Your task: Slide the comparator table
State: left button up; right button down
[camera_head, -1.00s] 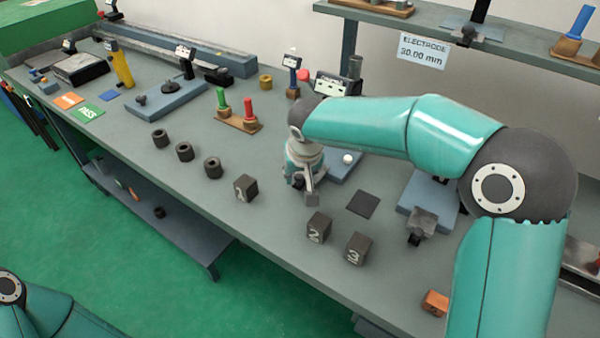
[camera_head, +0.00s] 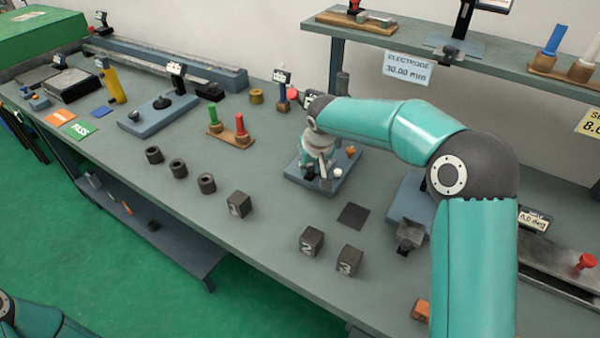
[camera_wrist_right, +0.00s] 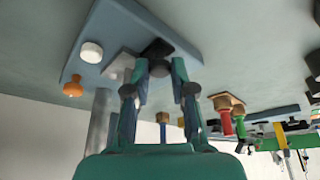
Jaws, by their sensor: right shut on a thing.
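The comparator is a blue-grey base (camera_head: 296,180) on the bench, with a white button (camera_head: 337,172) and an orange knob (camera_head: 351,151). My right gripper (camera_head: 320,180) is over this base, fingers pointing down, beside the white button. In the right wrist view the base (camera_wrist_right: 128,30) carries the white button (camera_wrist_right: 91,52), the orange knob (camera_wrist_right: 73,87) and a pale grey plate (camera_wrist_right: 120,64), which looks like the table. There my right gripper (camera_wrist_right: 160,68) is shut on a small dark block (camera_wrist_right: 157,48) next to that plate. My left gripper is out of view.
Numbered dark blocks (camera_head: 312,241) and a dark square pad (camera_head: 353,216) lie in front of the base. Dark rings (camera_head: 178,168) sit to the left. A wooden stand with green and red pegs (camera_head: 229,137) is behind left. A shelf (camera_head: 420,40) overhangs the back.

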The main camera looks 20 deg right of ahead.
jog(key=shift+w+d+r, duration=0.1)
jog(key=shift+d, duration=0.05)
jog(key=c, duration=1)
grip_release()
jog(key=shift+w+d, duration=0.1)
jog(key=v, duration=1.2)
